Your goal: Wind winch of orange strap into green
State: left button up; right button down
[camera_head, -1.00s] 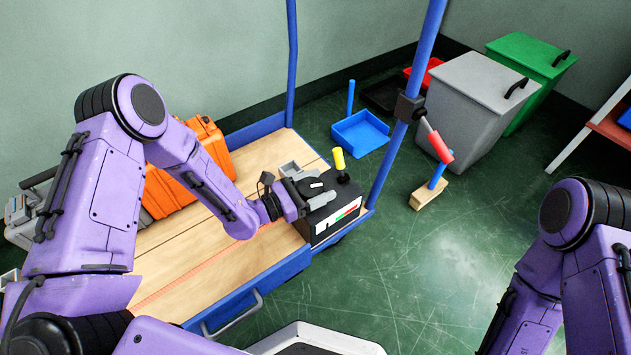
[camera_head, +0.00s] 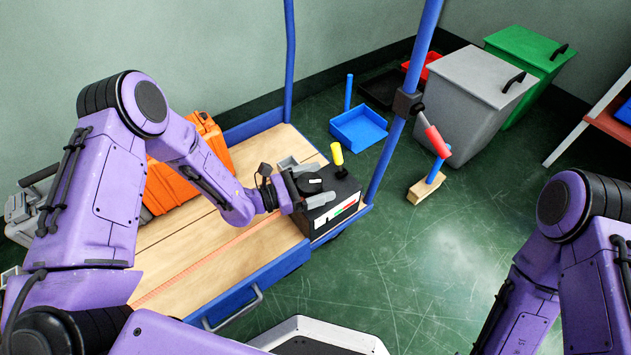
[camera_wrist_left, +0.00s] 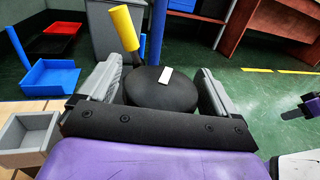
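The winch is a black box (camera_head: 346,203) at the table's right corner, with a yellow-tipped lever, a gauge strip (camera_head: 335,214) with green and red on its front, and a round black disc on top. The disc (camera_wrist_left: 162,88) bears a white mark. My left gripper (camera_head: 315,184) is over the disc, its two grey fingers apart on either side of it; whether they touch it is unclear. The orange strap (camera_head: 213,255) runs flat along the wooden tabletop. My right gripper (camera_wrist_left: 300,106) shows small at the right edge of the left wrist view, its fingers apart and empty.
An orange case (camera_head: 172,184) stands behind my left arm. A small grey bin (camera_wrist_left: 27,135) sits beside the winch. A blue post (camera_head: 398,135) rises close to the winch.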

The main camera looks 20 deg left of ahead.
aim_at(298, 189)
pick_arm(q)
jog(key=p+v, duration=0.3)
jog(key=v, duration=0.7)
jog(key=shift+s+a, duration=0.2)
jog(key=shift+a, duration=0.05)
